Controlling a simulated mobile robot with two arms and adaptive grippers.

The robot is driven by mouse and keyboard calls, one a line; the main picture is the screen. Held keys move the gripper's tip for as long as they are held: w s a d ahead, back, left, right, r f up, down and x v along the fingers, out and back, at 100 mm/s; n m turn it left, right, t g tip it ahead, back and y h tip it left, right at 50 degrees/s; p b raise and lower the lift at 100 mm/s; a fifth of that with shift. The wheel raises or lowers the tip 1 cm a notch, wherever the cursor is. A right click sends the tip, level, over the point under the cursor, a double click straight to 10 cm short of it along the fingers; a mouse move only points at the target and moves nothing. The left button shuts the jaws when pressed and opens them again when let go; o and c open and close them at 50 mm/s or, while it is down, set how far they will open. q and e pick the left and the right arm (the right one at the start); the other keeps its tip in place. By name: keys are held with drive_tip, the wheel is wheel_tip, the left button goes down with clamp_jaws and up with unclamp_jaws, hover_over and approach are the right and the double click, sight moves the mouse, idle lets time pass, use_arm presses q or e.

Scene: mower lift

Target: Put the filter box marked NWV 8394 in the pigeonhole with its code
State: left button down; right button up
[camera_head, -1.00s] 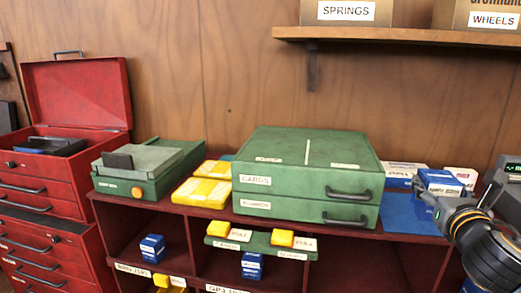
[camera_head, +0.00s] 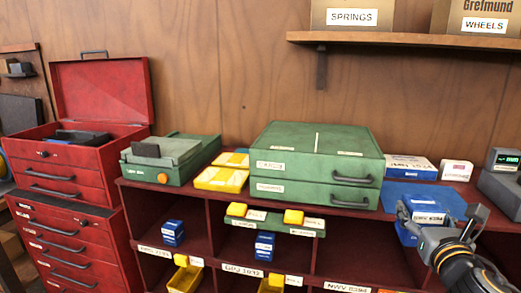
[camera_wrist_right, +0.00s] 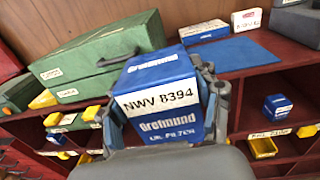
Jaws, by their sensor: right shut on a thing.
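The blue and white filter box (camera_head: 428,211) marked NWV 8394 is held by my right gripper (camera_head: 436,226), in front of the shelf top's right part. In the right wrist view the box (camera_wrist_right: 158,103) shows its code clearly, with a finger of the gripper (camera_wrist_right: 164,112) on each side. The pigeonhole labelled NWV 8394 (camera_head: 347,287) is at the lower middle right of the head view. My left gripper is not in view.
A green two-drawer cabinet (camera_head: 315,165) stands on the red shelf unit. A blue mat (camera_head: 455,199), another filter box (camera_head: 411,167) and a small white box (camera_head: 457,170) lie to its right. A green ledge with yellow blocks (camera_head: 275,221) juts out in front.

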drive_tip(key=s+a+f+n+y, duration=0.1)
drive_tip(key=s+a+f+y, duration=0.2)
drive_tip(key=s+a+f, duration=0.9)
drive_tip(key=a+f, duration=0.3)
drive_tip(key=f, duration=0.1)
drive_tip(key=shift+f+n, duration=0.15)
drive_tip(key=shift+n, duration=0.25)
